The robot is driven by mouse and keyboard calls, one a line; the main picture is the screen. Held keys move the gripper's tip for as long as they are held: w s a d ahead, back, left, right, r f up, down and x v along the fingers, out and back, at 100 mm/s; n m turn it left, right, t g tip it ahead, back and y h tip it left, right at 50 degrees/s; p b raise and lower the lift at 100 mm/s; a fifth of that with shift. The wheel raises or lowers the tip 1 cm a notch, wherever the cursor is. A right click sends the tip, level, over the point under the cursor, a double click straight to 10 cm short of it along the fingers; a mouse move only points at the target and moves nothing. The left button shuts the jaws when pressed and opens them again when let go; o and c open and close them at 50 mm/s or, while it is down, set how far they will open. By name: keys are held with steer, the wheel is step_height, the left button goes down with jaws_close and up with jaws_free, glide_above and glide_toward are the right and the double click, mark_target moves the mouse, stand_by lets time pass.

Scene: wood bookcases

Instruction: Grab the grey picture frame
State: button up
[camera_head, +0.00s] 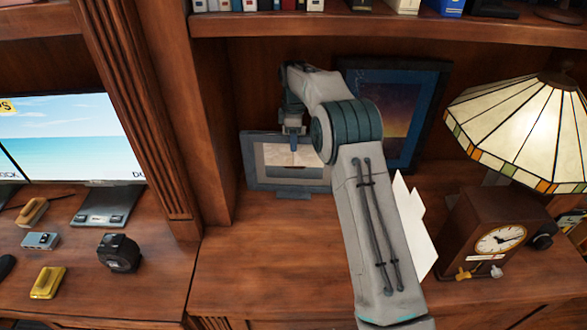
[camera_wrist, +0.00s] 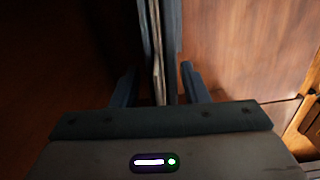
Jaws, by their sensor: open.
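The grey picture frame (camera_head: 285,186) stands upright on the desk against the back of the bookcase, with a pale picture inside. My gripper (camera_head: 293,138) is at its top edge, pointing down, and its upper part is partly hidden by my arm. In the wrist view my gripper's two fingers (camera_wrist: 158,72) are spread apart. The thin edge of the frame (camera_wrist: 158,50) runs between them, with a visible gap on the right; contact on the left cannot be told.
A larger dark picture frame (camera_head: 408,128) with a blue mat stands behind my arm. A stained-glass lamp (camera_head: 525,115) and a wooden clock (camera_head: 480,222) are on the right. A shelf (camera_head: 400,27) runs above. The desk front at left (camera_head: 250,265) is clear.

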jaws_close()
stand_by(1.2)
steer(key=shift+w+r, duration=0.1)
steer(key=shift+r, duration=0.05)
